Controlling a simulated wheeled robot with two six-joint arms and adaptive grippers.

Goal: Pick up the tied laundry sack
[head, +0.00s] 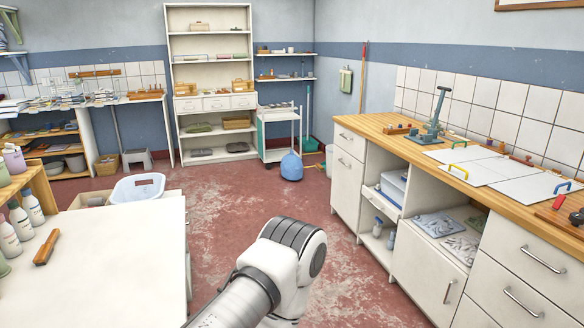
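A blue sack (291,166) with a narrow, gathered top sits upright on the red floor near the back of the room. It is in front of the white and green trolley and looks like the tied laundry sack. Only a white and grey link of one of my arms shows, at the bottom middle, well short of the sack. Neither of my grippers is in view, and nothing is seen touching the sack.
A wooden-topped counter (385,126) with white cabinets runs along the right. A white table (100,262) stands at the left front, with a white basin (138,188) behind it. The trolley (277,135) and tall shelf (212,50) stand at the back. The floor between is open.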

